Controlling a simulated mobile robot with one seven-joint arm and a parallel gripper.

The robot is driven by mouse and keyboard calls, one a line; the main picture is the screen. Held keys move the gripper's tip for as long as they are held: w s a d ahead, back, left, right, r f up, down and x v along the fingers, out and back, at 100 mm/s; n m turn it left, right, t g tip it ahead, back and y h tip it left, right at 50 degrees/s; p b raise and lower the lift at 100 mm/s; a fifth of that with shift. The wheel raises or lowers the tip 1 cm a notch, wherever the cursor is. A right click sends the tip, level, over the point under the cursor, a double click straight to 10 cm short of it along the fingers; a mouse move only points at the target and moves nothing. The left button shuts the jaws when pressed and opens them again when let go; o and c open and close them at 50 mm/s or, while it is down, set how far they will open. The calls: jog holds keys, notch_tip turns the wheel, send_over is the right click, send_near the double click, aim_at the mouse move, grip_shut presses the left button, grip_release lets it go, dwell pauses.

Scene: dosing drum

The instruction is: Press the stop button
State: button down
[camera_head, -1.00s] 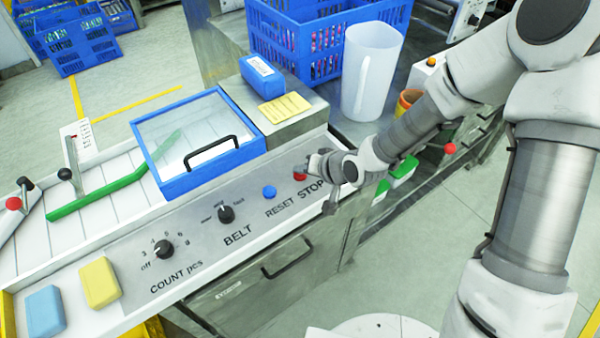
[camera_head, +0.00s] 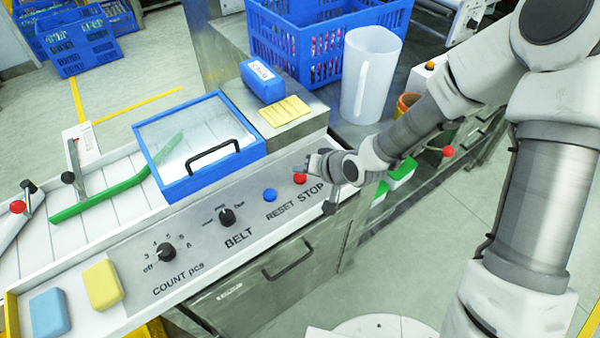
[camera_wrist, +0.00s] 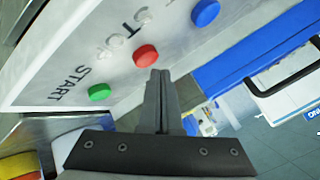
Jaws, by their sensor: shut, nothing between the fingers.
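The red stop button (camera_head: 300,178) sits at the right end of the sloped control panel, above the printed word STOP. It also shows in the wrist view (camera_wrist: 146,55), between the blue reset button (camera_wrist: 205,12) and the green start button (camera_wrist: 99,92). My gripper (camera_head: 312,162) is at the panel's right end, close to the red button. In the wrist view my gripper's fingers (camera_wrist: 160,76) are together and empty, with their tips just below the red button in the picture. I cannot tell whether they touch it. The green button is hidden in the head view by my gripper.
The panel also carries a blue button (camera_head: 270,194), a belt knob (camera_head: 227,217) and a count knob (camera_head: 166,252). A blue-framed lid (camera_head: 196,145) with a black handle stands behind. A white jug (camera_head: 368,75) and a blue crate (camera_head: 330,40) stand beyond my gripper.

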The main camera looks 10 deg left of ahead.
aim_at(303, 180)
jog(key=shift+r, duration=0.1)
notch_tip(303, 180, up, 5)
jog(key=p, duration=0.4)
dwell(0.3)
dwell(0.7)
